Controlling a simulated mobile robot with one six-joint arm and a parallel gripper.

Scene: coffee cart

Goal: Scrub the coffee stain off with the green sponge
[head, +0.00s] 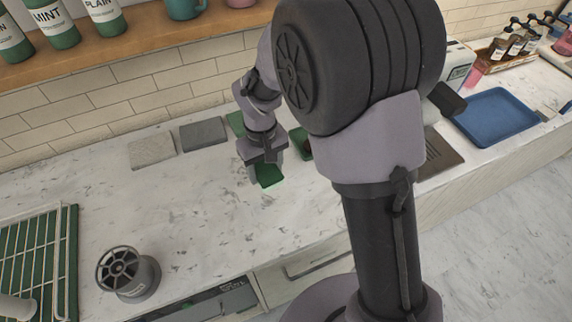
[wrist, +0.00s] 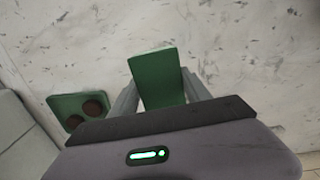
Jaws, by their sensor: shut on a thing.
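The green sponge (head: 269,178) is between the fingers of my gripper (head: 264,166), over the pale marble counter. In the wrist view the sponge (wrist: 158,70) sticks out past the fingertips, with one finger of my gripper (wrist: 160,88) on each side. The gripper is shut on it. I cannot tell whether the sponge touches the counter. The marble has scattered grey and brown specks, and I cannot make out a distinct coffee stain among them; part of the counter is hidden by my arm and the sponge.
A green holder with dark round pieces (wrist: 80,108) lies left of the sponge in the wrist view. A dark grey slab (head: 203,134) and a light grey one (head: 152,150) lie by the wall. A blue tray (head: 499,112) is at right. The counter's left middle is clear.

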